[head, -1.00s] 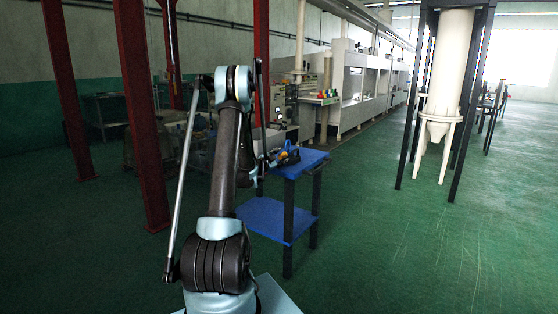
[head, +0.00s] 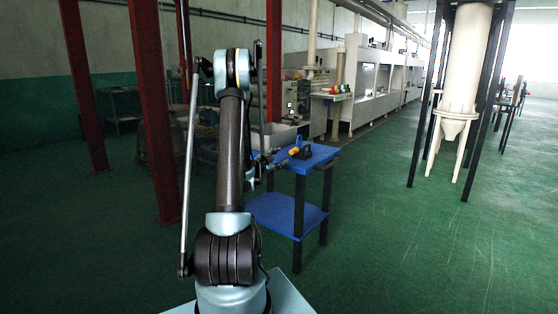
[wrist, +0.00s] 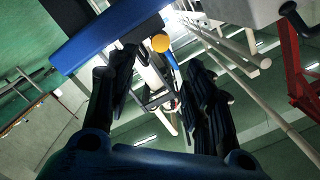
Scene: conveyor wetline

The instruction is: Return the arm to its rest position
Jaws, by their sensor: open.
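My arm stands upright in the middle of the head view, its elbow raised. My gripper shows in the wrist view (wrist: 162,92) with its two dark fingers spread apart and nothing held between them. The blue table (head: 285,214) stands just beyond and right of my arm. A small dark item with a yellow-orange knob (head: 294,151) rests on its top. In the wrist view the yellow knob (wrist: 160,43) shows beside the blue tabletop (wrist: 95,38), apart from the fingers.
Red posts (head: 153,120) stand at the left. A light grey bin (head: 272,136) and a long pale machine line (head: 365,90) lie behind the table. A white silo (head: 465,70) on dark legs stands right. Green floor is clear at right.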

